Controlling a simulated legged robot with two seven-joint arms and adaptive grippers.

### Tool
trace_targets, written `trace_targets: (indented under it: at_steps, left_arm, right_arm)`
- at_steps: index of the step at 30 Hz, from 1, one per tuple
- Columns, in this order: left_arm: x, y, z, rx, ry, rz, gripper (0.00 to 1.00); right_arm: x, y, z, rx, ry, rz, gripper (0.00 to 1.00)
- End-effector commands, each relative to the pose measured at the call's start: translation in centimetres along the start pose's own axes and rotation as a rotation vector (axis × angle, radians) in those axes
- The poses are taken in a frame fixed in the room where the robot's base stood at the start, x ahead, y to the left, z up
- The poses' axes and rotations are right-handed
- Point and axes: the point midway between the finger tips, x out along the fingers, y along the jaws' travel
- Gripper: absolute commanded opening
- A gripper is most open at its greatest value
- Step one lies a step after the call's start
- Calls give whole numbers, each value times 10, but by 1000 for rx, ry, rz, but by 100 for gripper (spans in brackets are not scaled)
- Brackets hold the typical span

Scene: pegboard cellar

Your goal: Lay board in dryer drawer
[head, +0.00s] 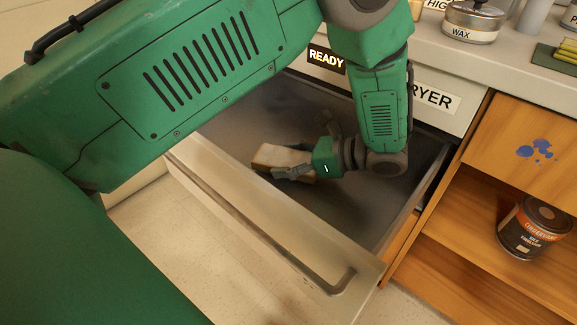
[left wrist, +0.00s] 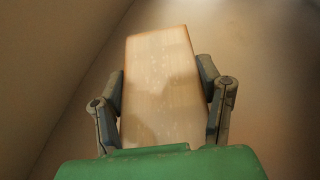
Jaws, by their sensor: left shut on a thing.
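The board (head: 283,157) is a small pale wooden block with browner edges. My left gripper (head: 290,172) is shut on it, inside the open dryer drawer (head: 262,216). In the left wrist view the board (left wrist: 162,85) lies between the two fingers of the left gripper (left wrist: 164,95), one on each long side. The drawer floor shows around the board, but I cannot tell whether the board touches it. The drawer is pulled out below a counter front with "READY" and "DRYER" labels. My left arm hides part of the drawer and its label. My right gripper is not in view.
A wax tin (head: 472,22) stands on the counter (head: 468,62) above the drawer. A dark paint can (head: 533,228) sits on the wooden shelf at the right. The drawer's front panel and side walls surround the board. Drawer floor is bare around it.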

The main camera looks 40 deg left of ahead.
Motion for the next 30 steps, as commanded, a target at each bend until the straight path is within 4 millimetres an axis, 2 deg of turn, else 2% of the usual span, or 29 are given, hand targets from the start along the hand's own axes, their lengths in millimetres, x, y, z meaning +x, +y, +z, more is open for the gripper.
trace_targets:
  at_steps: [1,7,8,9,20,23,30]
  left_arm:
    - [4,0,-8,0,1,2,28]
    - [1,1,-8,-1,-2,0,28]
    - [1,1,-8,-1,-2,0,66]
    - [1,1,-8,-1,-2,0,80]
    - [-3,0,-7,-2,-2,-1,81]
    - [-15,0,-6,-1,-2,-4,81]
    - [-68,0,-6,-3,-2,-4,81]
  right_arm:
    - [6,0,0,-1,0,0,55]
    - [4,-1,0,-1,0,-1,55]
    - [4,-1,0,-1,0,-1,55]
    - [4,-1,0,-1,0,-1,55]
    - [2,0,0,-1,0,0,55]
    - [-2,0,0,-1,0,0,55]
    - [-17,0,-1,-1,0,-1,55]
